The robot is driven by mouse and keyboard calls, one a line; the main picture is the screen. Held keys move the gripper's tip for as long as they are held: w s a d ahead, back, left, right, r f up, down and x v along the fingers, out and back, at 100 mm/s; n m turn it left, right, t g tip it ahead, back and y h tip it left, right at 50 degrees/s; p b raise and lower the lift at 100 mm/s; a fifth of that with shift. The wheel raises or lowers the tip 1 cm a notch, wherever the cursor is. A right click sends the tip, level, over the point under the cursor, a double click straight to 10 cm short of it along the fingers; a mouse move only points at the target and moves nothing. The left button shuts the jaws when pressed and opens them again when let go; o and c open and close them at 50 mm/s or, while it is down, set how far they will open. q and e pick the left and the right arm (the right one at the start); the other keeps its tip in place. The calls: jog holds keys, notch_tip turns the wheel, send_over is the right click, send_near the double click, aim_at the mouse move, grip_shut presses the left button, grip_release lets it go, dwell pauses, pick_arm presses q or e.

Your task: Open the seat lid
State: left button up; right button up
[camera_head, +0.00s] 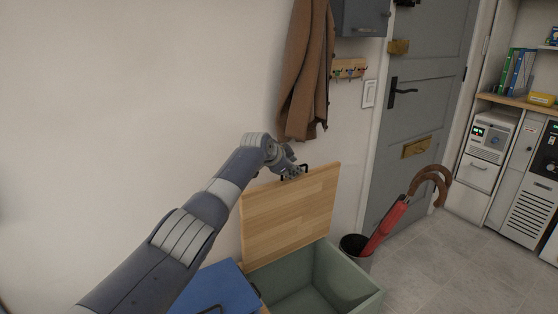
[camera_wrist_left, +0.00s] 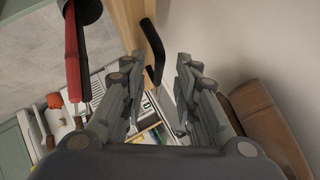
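The wooden seat lid (camera_head: 290,215) stands raised, nearly upright, near the wall behind the open green bench box (camera_head: 350,276). The part of the box's inside that I see looks empty. A black handle (camera_head: 304,168) is at the lid's top edge. In the left wrist view the handle (camera_wrist_left: 152,50) shows beside the lid's wooden edge (camera_wrist_left: 131,20). My left gripper (camera_head: 291,172) is at the lid's top edge by the handle. In the wrist view its fingers (camera_wrist_left: 157,72) are apart, with the handle showing in the gap; I see no grip on it. My right gripper is out of view.
A blue panel (camera_head: 218,288) with a black handle lies left of the open box. A bin (camera_head: 357,248) with a red umbrella (camera_head: 385,228) stands at its right. A brown coat (camera_head: 307,75) hangs above the lid. The floor (camera_head: 440,270) at right is clear.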

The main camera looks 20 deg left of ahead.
pick_arm(q)
jog(key=v, duration=1.1)
dwell(0.3)
jog(key=shift+s+f, duration=0.1)
